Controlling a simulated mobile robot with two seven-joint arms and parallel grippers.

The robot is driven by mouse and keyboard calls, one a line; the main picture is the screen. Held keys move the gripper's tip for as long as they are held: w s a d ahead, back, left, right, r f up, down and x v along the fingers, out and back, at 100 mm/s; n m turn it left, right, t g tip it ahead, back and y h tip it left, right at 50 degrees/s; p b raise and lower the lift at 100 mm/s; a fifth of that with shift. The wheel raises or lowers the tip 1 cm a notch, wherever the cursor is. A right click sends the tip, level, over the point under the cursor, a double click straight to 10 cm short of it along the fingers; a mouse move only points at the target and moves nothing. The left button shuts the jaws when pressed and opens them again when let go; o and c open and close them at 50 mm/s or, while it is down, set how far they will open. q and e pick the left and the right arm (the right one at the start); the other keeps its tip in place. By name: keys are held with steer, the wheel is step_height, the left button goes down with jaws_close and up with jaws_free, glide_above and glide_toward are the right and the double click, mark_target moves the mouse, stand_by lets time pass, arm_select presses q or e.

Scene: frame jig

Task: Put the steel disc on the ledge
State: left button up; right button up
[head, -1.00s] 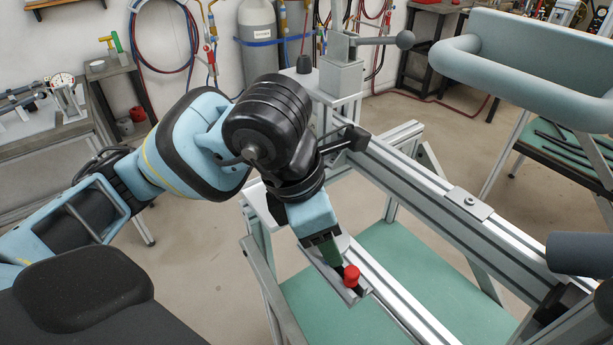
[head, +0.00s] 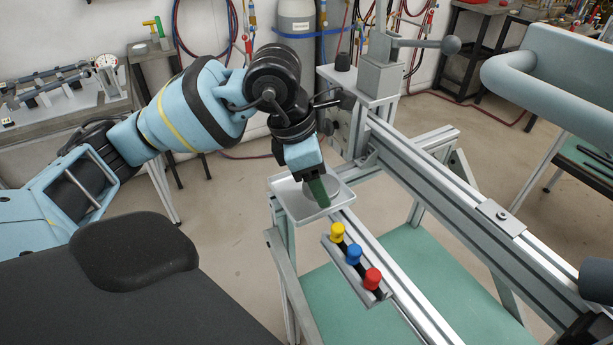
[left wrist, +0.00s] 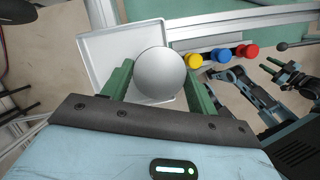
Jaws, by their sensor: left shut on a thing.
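My left gripper (head: 320,198) is over a shallow white tray-like ledge (head: 341,196) at the near end of the frame. In the left wrist view its green fingers (left wrist: 158,82) are shut on the round steel disc (left wrist: 160,70), one finger on each side. The disc overlaps the right part of the white ledge (left wrist: 96,45) there. I cannot tell whether the disc touches it. In the head view the fingers mostly hide the disc. My right gripper (left wrist: 271,68) shows small at the right of the left wrist view; its opening is unclear.
Yellow (head: 337,231), blue (head: 353,253) and red (head: 372,278) knobs stand in a row on a small bracket just in front of the ledge. A post with a clamp handle (head: 450,45) rises behind. A long aluminium rail (head: 440,195) runs to the right.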

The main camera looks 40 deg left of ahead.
arm_select(q)
steer(key=shift+w+a+f, duration=0.1)
steer(key=shift+w+a, duration=0.3)
steer(key=shift+a, duration=0.3)
steer(key=shift+w+a, duration=0.4)
steer(key=shift+a, duration=0.3)
steer(key=f, duration=0.1)
steer(key=a+f, duration=0.1)
steer(key=f, duration=0.1)
steer(key=shift+w, duration=0.2)
steer(key=shift+f, duration=0.3)
steer(key=shift+f, duration=0.1)
steer(key=o, duration=1.2)
steer(key=p+v, duration=0.1)
steer(key=v, duration=1.1)
